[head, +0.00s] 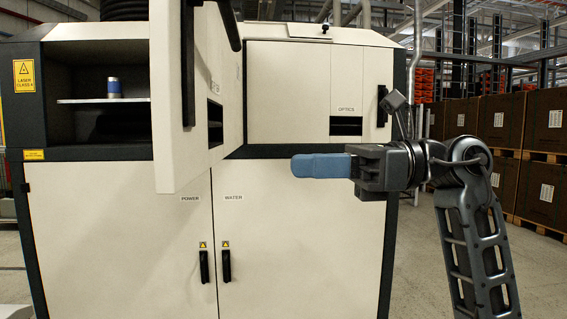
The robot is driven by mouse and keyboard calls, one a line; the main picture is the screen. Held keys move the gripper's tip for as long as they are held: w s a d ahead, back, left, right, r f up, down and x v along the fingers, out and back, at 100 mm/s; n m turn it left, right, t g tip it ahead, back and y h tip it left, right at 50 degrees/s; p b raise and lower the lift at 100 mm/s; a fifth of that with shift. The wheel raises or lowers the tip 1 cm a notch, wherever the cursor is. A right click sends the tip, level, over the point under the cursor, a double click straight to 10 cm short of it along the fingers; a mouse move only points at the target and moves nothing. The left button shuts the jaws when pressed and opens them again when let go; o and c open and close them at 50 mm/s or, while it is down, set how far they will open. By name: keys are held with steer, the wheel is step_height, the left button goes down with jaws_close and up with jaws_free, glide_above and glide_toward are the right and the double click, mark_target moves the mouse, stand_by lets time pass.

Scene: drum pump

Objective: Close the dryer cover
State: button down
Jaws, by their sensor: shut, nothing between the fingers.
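A large cream and dark grey machine fills the left and centre of the head view. Its cream cover (168,100) stands swung open toward me, with a dark vertical handle on its face. Behind the cover's left side is an open dark compartment (62,100), partly hidden by the cover. My gripper (296,166) is shut and empty, with blue fingers pointing left. In the picture it lies right of the open cover, in front of the machine's right half, apart from the cover.
A blue and silver cylinder (114,88) stands on a shelf in the open compartment. A shut panel marked optics (290,90) is at upper right. Lower power (120,240) and water (300,240) doors are shut. Stacked brown boxes (545,120) stand at right.

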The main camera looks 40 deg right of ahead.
steer(key=p, duration=0.3)
glide_toward(193, 167)
steer(key=x, duration=0.5)
steer(key=shift+w+a+r, duration=0.1)
steer(key=shift+w, duration=0.1)
steer(key=shift+p+x, duration=0.3)
steer(key=shift+x, duration=0.45)
